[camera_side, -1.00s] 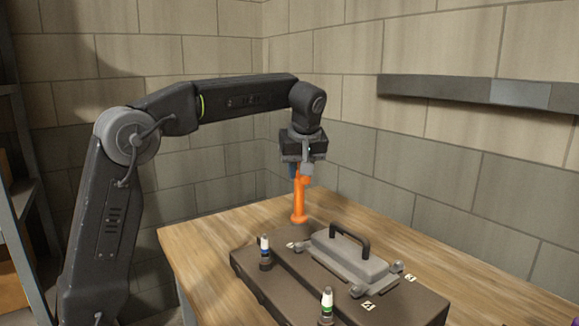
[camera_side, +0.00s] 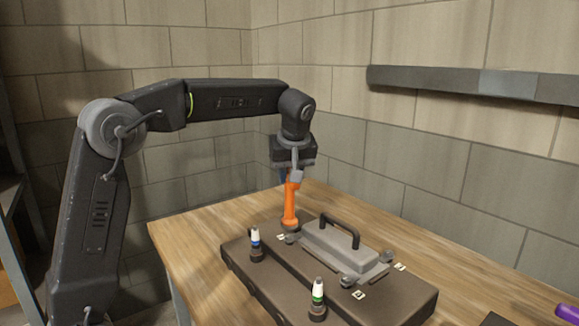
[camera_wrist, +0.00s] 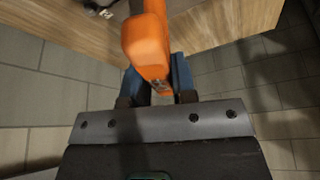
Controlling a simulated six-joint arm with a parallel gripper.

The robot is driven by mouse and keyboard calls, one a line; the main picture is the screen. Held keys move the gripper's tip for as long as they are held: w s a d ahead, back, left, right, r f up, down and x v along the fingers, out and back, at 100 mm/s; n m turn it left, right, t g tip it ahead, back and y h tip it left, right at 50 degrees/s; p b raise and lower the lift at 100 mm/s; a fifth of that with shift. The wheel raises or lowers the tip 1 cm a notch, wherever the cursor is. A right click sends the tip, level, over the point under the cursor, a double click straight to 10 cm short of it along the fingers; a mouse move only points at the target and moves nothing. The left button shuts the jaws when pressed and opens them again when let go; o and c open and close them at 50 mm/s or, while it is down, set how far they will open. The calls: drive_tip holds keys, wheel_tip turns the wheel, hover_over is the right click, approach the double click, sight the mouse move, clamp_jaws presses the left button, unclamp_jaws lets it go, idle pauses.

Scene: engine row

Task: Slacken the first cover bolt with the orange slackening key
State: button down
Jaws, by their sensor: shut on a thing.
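My gripper (camera_side: 291,172) is shut on the upper end of the orange slackening key (camera_side: 290,205) and holds it nearly upright. In the wrist view the orange key (camera_wrist: 148,45) sits between the blue-lined fingers (camera_wrist: 159,88). The key's wide lower end is at the back left corner of the grey cover (camera_side: 345,250), right at the first cover bolt (camera_side: 291,239), which it partly hides. I cannot tell whether the key is seated on the bolt. Two other bolts show at the cover's front (camera_side: 347,281) and right (camera_side: 388,257) corners.
The cover has a black arched handle (camera_side: 340,228) and lies on a brown block (camera_side: 400,298). A blue-banded post (camera_side: 256,243) and a green-banded post (camera_side: 318,298) stand along the block's front. A purple thing (camera_side: 567,312) shows at the right edge. The wooden table (camera_side: 440,265) is clear behind the block.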

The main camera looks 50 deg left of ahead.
drive_tip(key=shift+f, duration=1.95)
drive_tip(key=n+g, duration=0.1)
drive_tip(key=n, duration=0.3)
drive_tip(key=shift+y, duration=0.3)
drive_tip(key=n+g, duration=0.2)
drive_tip(key=n, duration=0.2)
drive_tip(key=n+g, duration=0.1)
drive_tip(key=n, duration=0.1)
drive_tip(key=n+h, duration=0.1)
drive_tip(key=n, duration=0.1)
drive_tip(key=shift+n+g, duration=0.4)
drive_tip(key=n, duration=0.2)
drive_tip(key=n+g+h, duration=0.1)
drive_tip(key=n, duration=0.1)
drive_tip(key=shift+h, duration=0.3)
